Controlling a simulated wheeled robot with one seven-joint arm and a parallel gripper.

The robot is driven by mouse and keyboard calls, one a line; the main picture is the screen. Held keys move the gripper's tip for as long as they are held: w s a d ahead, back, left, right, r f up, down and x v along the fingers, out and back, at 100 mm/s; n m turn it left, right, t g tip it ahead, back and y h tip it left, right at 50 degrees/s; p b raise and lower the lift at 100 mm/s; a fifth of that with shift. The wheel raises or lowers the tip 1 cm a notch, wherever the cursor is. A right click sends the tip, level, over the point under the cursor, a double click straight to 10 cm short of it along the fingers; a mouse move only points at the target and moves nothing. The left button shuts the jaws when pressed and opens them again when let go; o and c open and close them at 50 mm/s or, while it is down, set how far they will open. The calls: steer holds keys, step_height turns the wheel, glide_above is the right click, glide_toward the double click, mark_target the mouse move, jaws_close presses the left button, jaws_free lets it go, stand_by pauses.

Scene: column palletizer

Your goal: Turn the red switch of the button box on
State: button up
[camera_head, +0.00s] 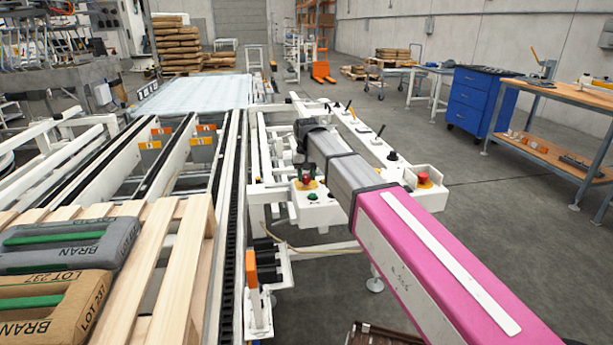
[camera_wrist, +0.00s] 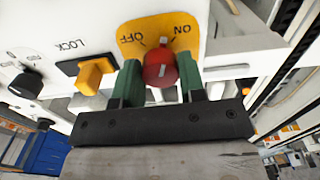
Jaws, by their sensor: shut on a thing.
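The red switch (camera_wrist: 160,68) is a round knob with a white mark, on a yellow plate (camera_wrist: 158,28) lettered OFF at left and ON at right, upside down in the wrist view. Its mark points roughly up in the picture, between the two words. My gripper (camera_wrist: 161,82) has its green fingers on either side of the knob, shut on it. The white button box (camera_head: 318,212) stands left of my arm in the head view, where the red switch (camera_head: 307,174) shows small and partly covered.
A yellow LOCK switch (camera_wrist: 91,75) and a black knob (camera_wrist: 26,84) sit left of the red switch. In the head view, another box with a red button (camera_head: 423,178) is right of my arm. The conveyor (camera_head: 228,200) and a wooden pallet (camera_head: 178,275) lie left.

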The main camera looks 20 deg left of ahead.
mark_target(306, 176)
steer(key=m, duration=0.5)
stand_by(0.8)
steer(key=o, duration=0.9)
step_height(306, 176, up, 11)
steer(key=shift+f, duration=0.1)
